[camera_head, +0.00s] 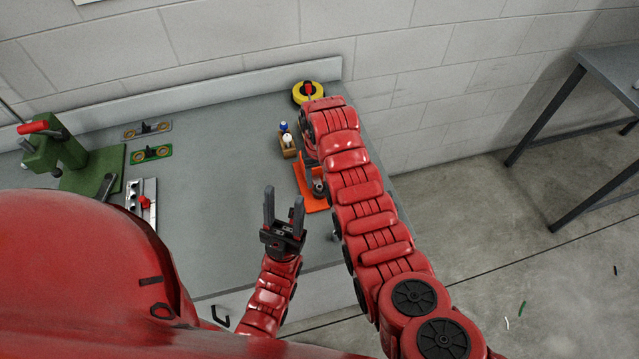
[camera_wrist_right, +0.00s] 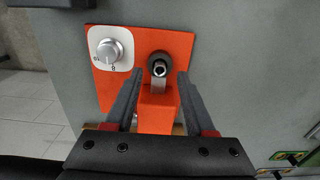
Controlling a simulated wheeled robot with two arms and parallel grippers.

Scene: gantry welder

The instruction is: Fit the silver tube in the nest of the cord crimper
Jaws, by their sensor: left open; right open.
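The orange machine, which looks like the cord crimper, sits at the bench's right edge; its base (camera_head: 316,205) is partly hidden by my right arm. In the right wrist view its orange plate (camera_wrist_right: 182,45) carries a block (camera_wrist_right: 157,112) and a silver dial (camera_wrist_right: 110,50). A short silver cylinder with a dark round end (camera_wrist_right: 158,66) stands beyond the block; I cannot tell if it is the silver tube. My right gripper (camera_wrist_right: 158,82) is open, its fingers either side of the block; the head view hides it. My left gripper (camera_head: 284,212) is open and empty above the bench front.
A wooden holder (camera_head: 287,146) with small bottles stands left of the orange machine. A yellow round thing (camera_head: 300,93) is behind. A green press (camera_head: 60,158) and flat fixtures (camera_head: 151,153) are at left. The bench middle (camera_head: 215,180) is clear.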

